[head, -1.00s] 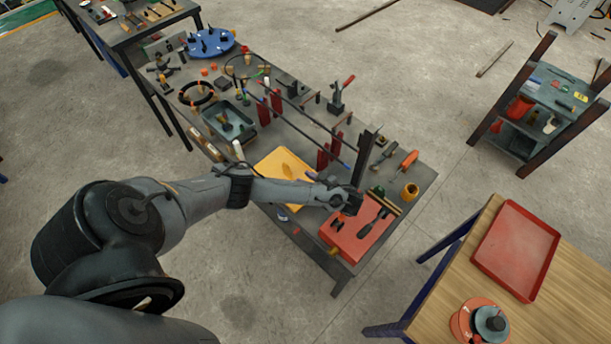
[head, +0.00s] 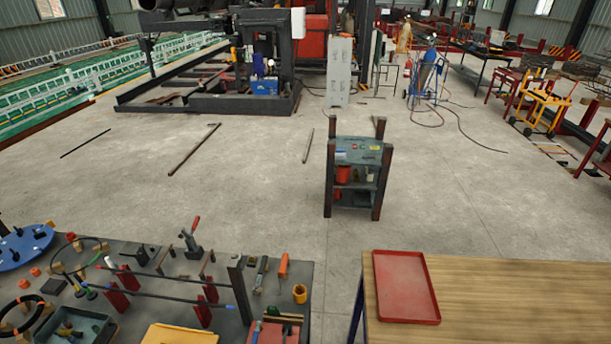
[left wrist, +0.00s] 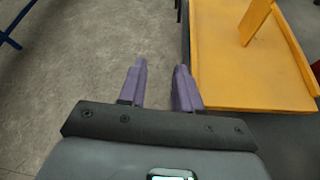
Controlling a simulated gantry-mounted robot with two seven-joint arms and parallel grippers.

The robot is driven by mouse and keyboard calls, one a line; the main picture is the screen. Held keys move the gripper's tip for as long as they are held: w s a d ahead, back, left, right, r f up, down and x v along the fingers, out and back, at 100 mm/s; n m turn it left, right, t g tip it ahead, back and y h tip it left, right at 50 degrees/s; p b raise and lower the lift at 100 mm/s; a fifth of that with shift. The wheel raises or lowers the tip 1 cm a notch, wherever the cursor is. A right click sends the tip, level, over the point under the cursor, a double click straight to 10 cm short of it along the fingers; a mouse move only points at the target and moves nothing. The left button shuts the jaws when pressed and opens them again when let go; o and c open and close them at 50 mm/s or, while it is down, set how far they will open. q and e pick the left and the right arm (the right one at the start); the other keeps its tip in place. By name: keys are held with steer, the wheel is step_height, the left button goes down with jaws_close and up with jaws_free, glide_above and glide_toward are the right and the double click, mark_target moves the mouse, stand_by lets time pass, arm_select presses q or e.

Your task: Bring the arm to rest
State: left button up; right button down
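My left gripper (left wrist: 159,76) shows in the left wrist view with its two purple fingers apart and nothing between them. Bare concrete floor lies below the fingertips. A yellow tray (left wrist: 235,85) on the dark workbench is to the right of the fingers and apart from them. Neither arm shows in the head view, and my right gripper is in no view.
The dark workbench (head: 225,280) holds tools, rods and red stands. The yellow tray (head: 180,335) is cut off at the bottom. A wooden table (head: 500,300) with a red tray (head: 405,285) stands right. A small shelf (head: 355,180) stands behind. Open floor lies between.

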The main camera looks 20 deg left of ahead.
arm_select(q)
steer(key=s+d+r+n+h+p, duration=0.1)
steer(key=s+d+r+h+p, duration=0.25)
steer(key=s+d, duration=0.5)
steer(key=s+d+r+n+h+p, duration=0.2)
steer(key=s+d+h, duration=0.25)
steer(key=d, duration=0.75)
steer(key=w+r+n+t+h+p, duration=0.1)
steer(key=w+r+n+t, duration=0.3)
steer(key=r, duration=0.8)
steer(key=w+r+n+t+h, duration=0.3)
steer(key=w+r+n, duration=0.3)
steer(key=r, duration=0.6)
steer(key=shift+w+a+n+t+p, duration=0.25)
steer(key=shift+n+t+p, duration=0.15)
steer(key=shift+t, duration=0.4)
